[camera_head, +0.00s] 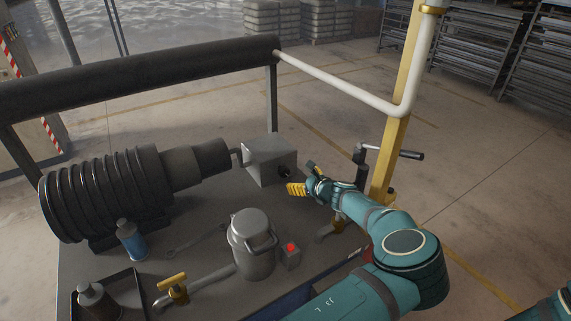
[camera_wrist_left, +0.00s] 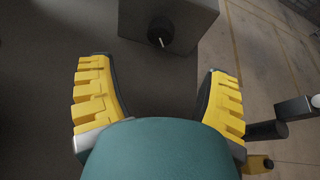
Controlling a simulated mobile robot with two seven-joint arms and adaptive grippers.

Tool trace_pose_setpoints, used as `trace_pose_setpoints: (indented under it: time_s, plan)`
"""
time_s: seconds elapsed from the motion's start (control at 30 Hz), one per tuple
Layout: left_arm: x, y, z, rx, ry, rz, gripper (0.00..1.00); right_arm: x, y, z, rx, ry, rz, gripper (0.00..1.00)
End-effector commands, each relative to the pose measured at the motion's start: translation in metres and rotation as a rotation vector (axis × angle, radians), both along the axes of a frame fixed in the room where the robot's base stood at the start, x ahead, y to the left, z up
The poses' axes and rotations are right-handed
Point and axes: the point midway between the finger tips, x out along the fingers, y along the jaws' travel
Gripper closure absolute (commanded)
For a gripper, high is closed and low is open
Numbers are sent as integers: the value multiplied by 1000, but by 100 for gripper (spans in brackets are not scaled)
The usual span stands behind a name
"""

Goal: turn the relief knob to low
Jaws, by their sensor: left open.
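The relief knob (camera_head: 285,172) is a small black round knob on the front face of a grey box (camera_head: 268,155) on the bench. In the left wrist view, the knob (camera_wrist_left: 160,30) is at the top centre, with a thin white mark on it. No low or high label can be read. My left gripper (camera_head: 300,177) has yellow ridged fingers. They are spread apart and empty, just right of the knob and not around it. In the left wrist view, the gripper (camera_wrist_left: 158,78) has the knob ahead, between its finger lines. My right gripper is not in view.
A grey lidded pot (camera_head: 250,240), a small box with a red button (camera_head: 291,248) and a yellow-handled valve (camera_head: 173,285) stand on the bench. A ribbed black cylinder (camera_head: 110,190) lies behind. A yellow post (camera_head: 400,120) and a crank handle (camera_head: 410,155) stand near my left arm.

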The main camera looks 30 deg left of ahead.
Motion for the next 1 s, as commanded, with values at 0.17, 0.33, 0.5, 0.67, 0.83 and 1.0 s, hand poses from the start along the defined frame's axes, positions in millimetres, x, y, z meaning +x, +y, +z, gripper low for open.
trace_pose_setpoints:
  time_s: [0.17,0.33,0.5,0.67,0.83,1.0]
  plan:
    - [0,0,0,0,0,0,23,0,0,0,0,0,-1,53]
    - [4,9,-4,0,1,2,23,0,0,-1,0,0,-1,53]
    - [17,33,-16,1,1,3,23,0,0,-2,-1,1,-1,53]
    - [31,58,-28,0,0,1,23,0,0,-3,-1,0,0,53]
    - [44,80,-38,0,1,1,23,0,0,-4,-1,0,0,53]
    - [51,93,-44,0,0,1,23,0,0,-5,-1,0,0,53]
